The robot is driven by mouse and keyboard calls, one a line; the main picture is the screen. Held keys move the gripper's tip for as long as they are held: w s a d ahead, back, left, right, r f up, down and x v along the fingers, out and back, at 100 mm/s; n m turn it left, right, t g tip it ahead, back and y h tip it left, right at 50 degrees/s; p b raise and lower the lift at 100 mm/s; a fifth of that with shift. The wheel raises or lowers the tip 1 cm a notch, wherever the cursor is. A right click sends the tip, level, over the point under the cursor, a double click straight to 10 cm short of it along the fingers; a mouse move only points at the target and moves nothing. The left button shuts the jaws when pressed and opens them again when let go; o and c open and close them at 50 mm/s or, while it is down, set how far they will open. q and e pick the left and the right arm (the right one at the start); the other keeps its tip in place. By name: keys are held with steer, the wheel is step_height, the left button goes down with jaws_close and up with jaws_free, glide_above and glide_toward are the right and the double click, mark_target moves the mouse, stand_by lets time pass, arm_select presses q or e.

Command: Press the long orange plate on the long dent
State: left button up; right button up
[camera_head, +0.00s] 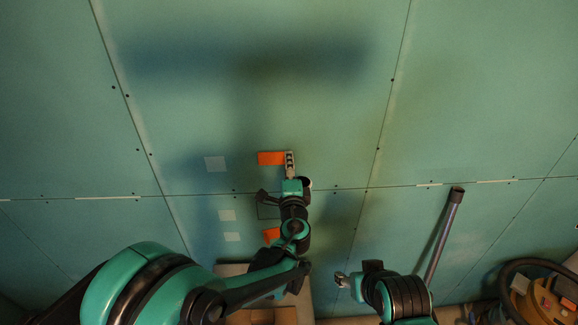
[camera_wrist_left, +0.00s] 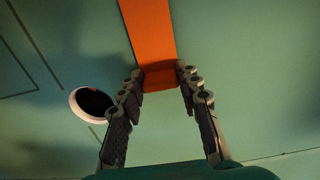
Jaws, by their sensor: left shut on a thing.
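My left gripper (camera_head: 290,158) is up at the green board, its fingertips shut on the near end of a long orange plate (camera_head: 268,158). In the left wrist view the plate (camera_wrist_left: 148,32) runs up out of the picture from between the fingertips (camera_wrist_left: 160,75). I cannot tell whether the plate touches the board. Thin dark outlines (camera_wrist_left: 36,93) show at the left of the wrist view. I cannot make out which mark is the long dent. My right gripper (camera_head: 343,280) is low, right of centre, and its jaw opening is unclear.
Pale patches (camera_head: 215,163) lie on the board left of my left arm. Another orange piece (camera_head: 271,235) is partly hidden by that arm. A round white-rimmed hole (camera_wrist_left: 92,104) is left of the fingers. A metal pipe (camera_head: 445,232) stands at the right.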

arm_select(q)
steer(key=o, duration=0.9)
steer(key=shift+s, duration=0.2)
steer(key=s, duration=1.1)
steer(key=shift+s, duration=0.4)
